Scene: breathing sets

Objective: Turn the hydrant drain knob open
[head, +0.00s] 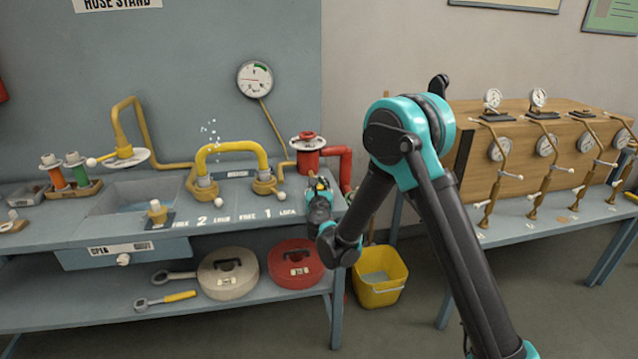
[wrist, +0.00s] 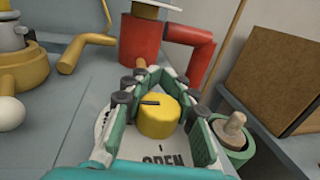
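The drain knob is a round yellow knob (wrist: 158,117) with a black pointer line that points left in the wrist view. It sits on a white plate (wrist: 122,142) with the word OPEN on the near side. My gripper (wrist: 160,90) is around the knob, with its green-and-white fingers on both sides. The fingers look apart with the knob between them; firm contact does not show. In the head view, my gripper (head: 321,192) is at the bench's right end, in front of the red hydrant (head: 307,158), and mostly hides the knob.
The red hydrant body (wrist: 140,45) and its side pipe stand just behind the knob. A yellow fitting (wrist: 22,70) with a handle is on the left. A green cup-like part (wrist: 232,138) is close on the right. A yellow bucket (head: 380,290) stands on the floor below.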

